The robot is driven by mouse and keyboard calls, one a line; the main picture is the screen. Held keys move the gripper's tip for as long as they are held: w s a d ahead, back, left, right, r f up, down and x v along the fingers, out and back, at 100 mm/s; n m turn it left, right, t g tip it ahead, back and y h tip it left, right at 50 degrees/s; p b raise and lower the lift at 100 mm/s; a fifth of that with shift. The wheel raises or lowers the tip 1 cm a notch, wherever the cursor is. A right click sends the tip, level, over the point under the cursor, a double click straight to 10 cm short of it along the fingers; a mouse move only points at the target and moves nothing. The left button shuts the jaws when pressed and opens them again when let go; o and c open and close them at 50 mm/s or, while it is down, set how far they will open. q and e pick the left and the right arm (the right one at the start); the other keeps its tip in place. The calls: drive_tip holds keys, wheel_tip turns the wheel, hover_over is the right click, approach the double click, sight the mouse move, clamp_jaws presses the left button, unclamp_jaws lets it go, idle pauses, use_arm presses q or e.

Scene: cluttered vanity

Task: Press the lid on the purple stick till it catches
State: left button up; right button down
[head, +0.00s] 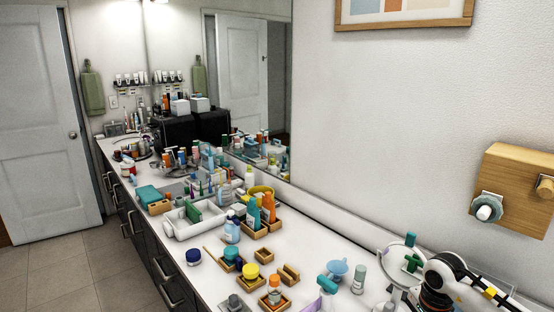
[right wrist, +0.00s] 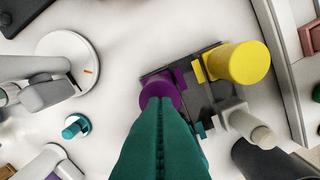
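In the right wrist view the purple stick (right wrist: 160,90) shows as a short purple cylinder at the left side of a dark rack (right wrist: 205,70). My right gripper (right wrist: 164,104) has teal fingers pressed together along a central seam. No object shows between them. Their tips overlap the near edge of the purple piece in the picture; I cannot tell whether they touch it. Whether the purple top is the lid or the stick's body, and how it is seated, cannot be told. In the head view my right arm is at the lower right. My left gripper is not in view.
A yellow-topped cylinder (right wrist: 248,62) and a pale grey tube (right wrist: 250,130) stand beside the purple piece. A round white stand (right wrist: 50,46) and a small teal-capped item (right wrist: 75,127) are to the left. In the head view, bottles and wooden trays crowd the white counter (head: 205,290).

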drive_tip(key=shift+f+b, duration=0.5)
drive_tip(key=shift+f, duration=0.15)
drive_tip(key=shift+r, duration=0.2)
idle(0.3)
wheel_tip(320, 180, up, 7)
drive_tip(key=p, duration=0.3)
drive_tip(key=shift+f+p, duration=0.15)
drive_tip(key=shift+p, duration=0.2)
idle(0.4)
